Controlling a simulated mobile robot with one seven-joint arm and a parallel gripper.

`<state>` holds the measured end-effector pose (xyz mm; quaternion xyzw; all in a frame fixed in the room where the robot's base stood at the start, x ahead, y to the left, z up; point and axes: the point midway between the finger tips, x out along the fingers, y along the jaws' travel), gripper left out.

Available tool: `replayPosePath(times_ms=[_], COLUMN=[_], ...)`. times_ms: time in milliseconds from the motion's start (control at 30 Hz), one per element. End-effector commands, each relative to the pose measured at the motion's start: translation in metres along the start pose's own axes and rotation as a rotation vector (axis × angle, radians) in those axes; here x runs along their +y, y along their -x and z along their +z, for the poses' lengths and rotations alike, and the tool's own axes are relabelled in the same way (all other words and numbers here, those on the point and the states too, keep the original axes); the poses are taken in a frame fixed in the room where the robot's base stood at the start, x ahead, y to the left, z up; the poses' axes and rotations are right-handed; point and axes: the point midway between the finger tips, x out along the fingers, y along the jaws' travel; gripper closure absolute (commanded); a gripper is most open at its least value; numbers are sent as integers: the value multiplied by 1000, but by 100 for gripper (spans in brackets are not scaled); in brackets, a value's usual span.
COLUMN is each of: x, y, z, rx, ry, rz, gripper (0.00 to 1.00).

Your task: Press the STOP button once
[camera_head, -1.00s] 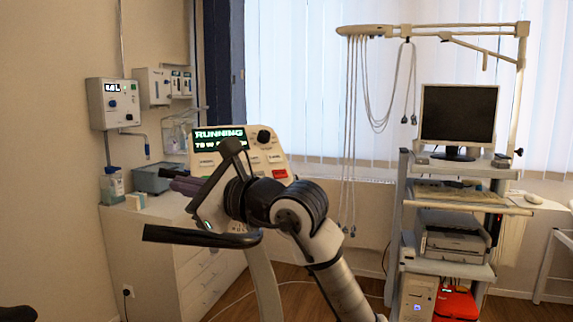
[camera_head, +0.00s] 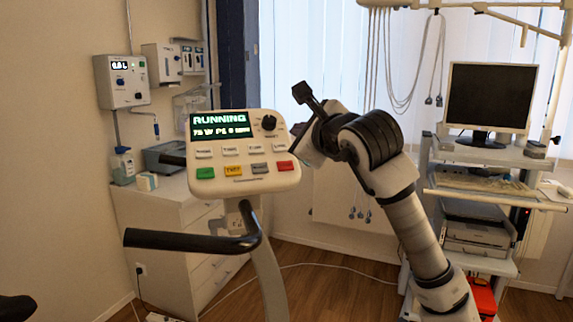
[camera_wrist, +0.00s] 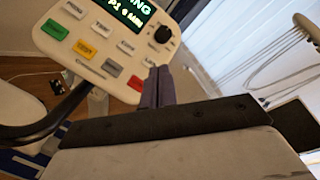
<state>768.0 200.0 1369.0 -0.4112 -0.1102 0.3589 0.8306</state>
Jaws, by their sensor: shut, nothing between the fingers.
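A white control panel (camera_head: 243,150) on the exercise machine shows a lit display (camera_head: 219,124) reading RUNNING. Its bottom row has green (camera_head: 206,173), yellow (camera_head: 233,170), grey (camera_head: 259,168) and red (camera_head: 284,166) buttons. Their lettering is too small to read surely, so I cannot tell which says STOP. The red button also shows in the wrist view (camera_wrist: 136,83), just left of my gripper (camera_wrist: 158,80). My gripper's fingers are shut and empty. In the head view my gripper (camera_head: 297,129) is mostly hidden behind my wrist, at the panel's right edge. I see no contact with a button.
A black handlebar (camera_head: 190,241) juts out below the panel. A black knob (camera_head: 269,123) sits at the panel's upper right. A cart with a monitor (camera_head: 489,95) stands at right, and a white drawer cabinet (camera_head: 185,245) behind at left.

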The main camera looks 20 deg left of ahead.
Motion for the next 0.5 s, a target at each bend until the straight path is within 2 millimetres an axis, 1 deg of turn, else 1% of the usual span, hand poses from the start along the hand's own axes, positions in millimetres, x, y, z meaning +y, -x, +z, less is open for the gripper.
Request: replayPosePath(times_ms=[167,267,500], x=[2,6,24], y=[-2,-7,-30], z=[-1,-5,-22], rx=[-2,-3,-3], ry=[-1,-2,-4], rz=[2,3,4], gripper=[100,100,100])
